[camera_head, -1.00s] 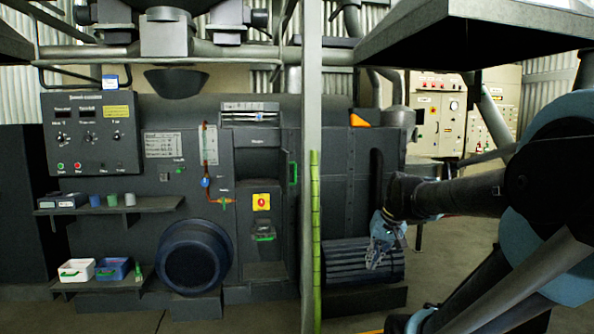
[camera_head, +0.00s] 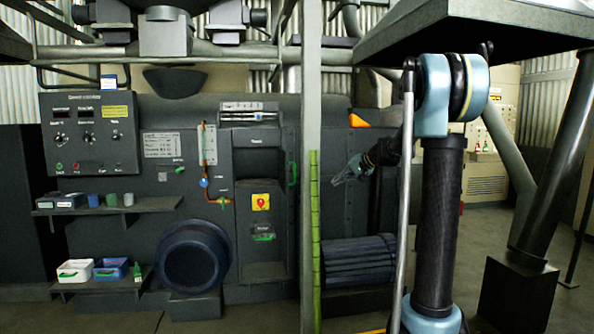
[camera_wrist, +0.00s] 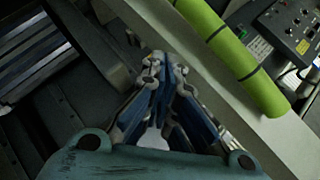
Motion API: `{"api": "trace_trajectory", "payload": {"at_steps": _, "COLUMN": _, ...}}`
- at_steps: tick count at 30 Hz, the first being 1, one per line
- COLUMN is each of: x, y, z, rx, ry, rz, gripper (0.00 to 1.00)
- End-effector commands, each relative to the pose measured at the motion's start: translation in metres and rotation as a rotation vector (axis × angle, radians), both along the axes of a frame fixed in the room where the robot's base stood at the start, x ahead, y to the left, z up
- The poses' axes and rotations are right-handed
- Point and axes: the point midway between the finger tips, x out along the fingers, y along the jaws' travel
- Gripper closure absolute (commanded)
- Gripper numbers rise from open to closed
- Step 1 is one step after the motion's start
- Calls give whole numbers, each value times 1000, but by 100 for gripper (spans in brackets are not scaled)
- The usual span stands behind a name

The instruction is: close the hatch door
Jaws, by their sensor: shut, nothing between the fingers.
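The dark machine has a recessed hatch opening (camera_head: 262,195) with a yellow plate and red knob inside it. A narrow panel with a green handle (camera_head: 292,173) stands at the opening's right side; it looks like the hatch door seen nearly edge-on, though how far it is open is hard to tell. My gripper (camera_head: 347,171) is shut and empty, right of the green handle and beyond the post, pointing left. In the wrist view my gripper (camera_wrist: 165,70) has its fingertips together, near the pale post. The hatch door is not clearly visible there.
A vertical post (camera_head: 312,100) with a green padded strip (camera_head: 315,235) stands between my gripper and the opening. The padding also shows in the wrist view (camera_wrist: 235,55). Shelves with cups and bins (camera_head: 75,270) are at left. A ribbed cylinder (camera_head: 358,263) sits low behind my arm.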

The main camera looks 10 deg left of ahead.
Motion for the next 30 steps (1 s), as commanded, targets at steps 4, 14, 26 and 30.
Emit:
{"api": "trace_trajectory", "payload": {"at_steps": 4, "x": 57, "y": 9, "z": 9, "rx": 95, "ry": -16, "rz": -17, "gripper": 100}}
{"api": "trace_trajectory", "payload": {"at_steps": 14, "x": 165, "y": 42, "z": 19, "rx": 332, "ry": 2, "rz": -25, "gripper": 100}}
{"api": "trace_trajectory", "payload": {"at_steps": 26, "x": 272, "y": 75, "z": 7, "rx": 609, "ry": 44, "rz": -27, "gripper": 100}}
{"api": "trace_trajectory", "payload": {"at_steps": 30, "x": 292, "y": 79, "z": 1, "rx": 670, "ry": 53, "rz": -28, "gripper": 100}}
